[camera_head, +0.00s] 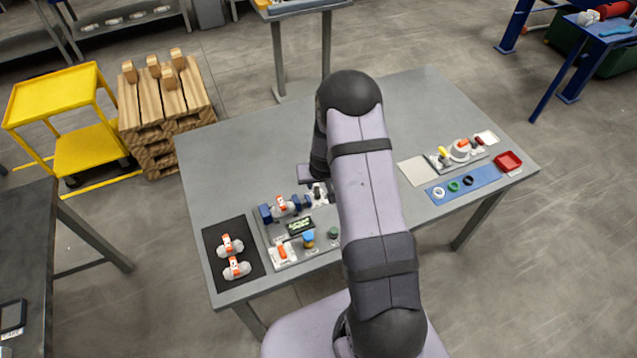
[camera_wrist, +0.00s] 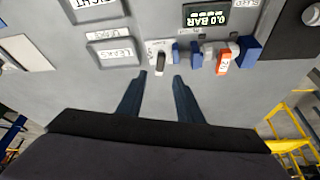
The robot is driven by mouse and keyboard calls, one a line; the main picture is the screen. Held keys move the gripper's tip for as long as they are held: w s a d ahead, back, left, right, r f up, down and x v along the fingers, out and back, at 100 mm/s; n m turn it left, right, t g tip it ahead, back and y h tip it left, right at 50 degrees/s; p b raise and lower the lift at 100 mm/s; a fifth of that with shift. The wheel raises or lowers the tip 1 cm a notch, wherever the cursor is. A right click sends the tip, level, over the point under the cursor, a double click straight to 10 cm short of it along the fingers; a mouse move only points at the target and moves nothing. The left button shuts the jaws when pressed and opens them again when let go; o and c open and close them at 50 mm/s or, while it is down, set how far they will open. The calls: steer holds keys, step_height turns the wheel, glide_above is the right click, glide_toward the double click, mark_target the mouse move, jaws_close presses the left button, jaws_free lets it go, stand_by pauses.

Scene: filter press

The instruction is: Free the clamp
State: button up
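The clamp is a row of blue blocks (camera_head: 266,213) on the grey fixture, left of my arm in the head view. Its blue end block (camera_wrist: 250,50) also shows in the wrist view. A pale part with an orange label (camera_head: 282,203) sits between the blocks; the orange label (camera_wrist: 223,60) shows in the wrist view. A dark lever (camera_wrist: 160,62) stands on a white plate beside the clamp. My gripper (camera_wrist: 161,78) is open and empty, its fingertips just short of the lever, one to each side. In the head view my arm hides the gripper's fingers.
A display (camera_wrist: 208,17) reads 0.0 BAR. Grey trays (camera_wrist: 112,50) lie left of the lever in the wrist view. Two similar parts lie on a black mat (camera_head: 214,254). A blue mat (camera_head: 483,174) with rings and a red tray (camera_head: 508,161) are at right. The table's back is clear.

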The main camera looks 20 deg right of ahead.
steer(key=shift+t, duration=0.5)
steer(key=w+f+b, duration=0.1)
steer(key=b, duration=0.3)
steer(key=w+f+b, duration=0.1)
steer(key=w+b, duration=0.1)
steer(key=b, duration=0.1)
steer(key=shift+d+f+b, duration=0.35)
steer(key=shift+d, duration=0.05)
steer(key=w+r+n+t+b, duration=0.15)
steer(key=w+r+b, duration=0.25)
steer(key=b, duration=0.4)
steer(key=m+g, duration=0.2)
steer(key=g, duration=0.1)
glide_toward(317, 191)
steer(key=shift+d+f+n+b, duration=0.1)
steer(key=shift+f+n+b, duration=0.15)
steer(key=shift+f+b, duration=0.1)
steer(key=shift+w, duration=0.1)
